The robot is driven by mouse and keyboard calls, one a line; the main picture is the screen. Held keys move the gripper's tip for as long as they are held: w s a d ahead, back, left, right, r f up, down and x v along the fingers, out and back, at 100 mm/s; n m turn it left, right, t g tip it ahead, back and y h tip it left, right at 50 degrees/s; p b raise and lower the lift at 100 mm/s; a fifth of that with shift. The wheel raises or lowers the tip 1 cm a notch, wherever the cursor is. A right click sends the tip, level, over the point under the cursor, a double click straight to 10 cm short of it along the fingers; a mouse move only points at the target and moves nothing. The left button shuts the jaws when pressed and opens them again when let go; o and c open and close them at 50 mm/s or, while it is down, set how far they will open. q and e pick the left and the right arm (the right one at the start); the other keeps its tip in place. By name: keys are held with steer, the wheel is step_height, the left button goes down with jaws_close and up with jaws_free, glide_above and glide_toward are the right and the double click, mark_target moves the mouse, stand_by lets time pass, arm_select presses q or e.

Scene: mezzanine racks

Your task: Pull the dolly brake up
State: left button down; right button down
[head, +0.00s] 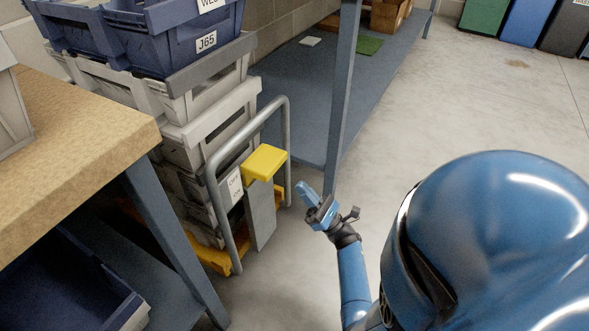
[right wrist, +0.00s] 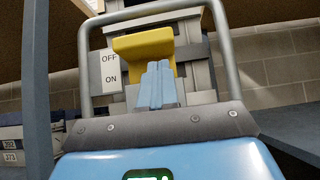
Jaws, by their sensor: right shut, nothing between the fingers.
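The dolly brake is a yellow pedal-like lever (head: 265,162) on a grey post, framed by the dolly's grey tubular handle (head: 215,190). In the right wrist view the yellow lever (right wrist: 135,47) stands beside a white plate (right wrist: 111,70) marked OFF above and ON below. The lever is level with the upper part of that plate. My right gripper (head: 305,194) is shut and empty, to the right of the lever and apart from it in the head view. In the right wrist view its closed blue fingers (right wrist: 157,84) overlap the lever's lower right part. My left gripper is out of view.
Grey and blue crates (head: 185,95) are stacked on the dolly's yellow base (head: 212,258). A wooden-topped workbench (head: 75,130) stands at left. A blue-grey rack post (head: 341,100) and low shelf (head: 300,100) are behind. The concrete floor to the right is open.

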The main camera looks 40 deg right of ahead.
steer(key=shift+v, duration=2.1)
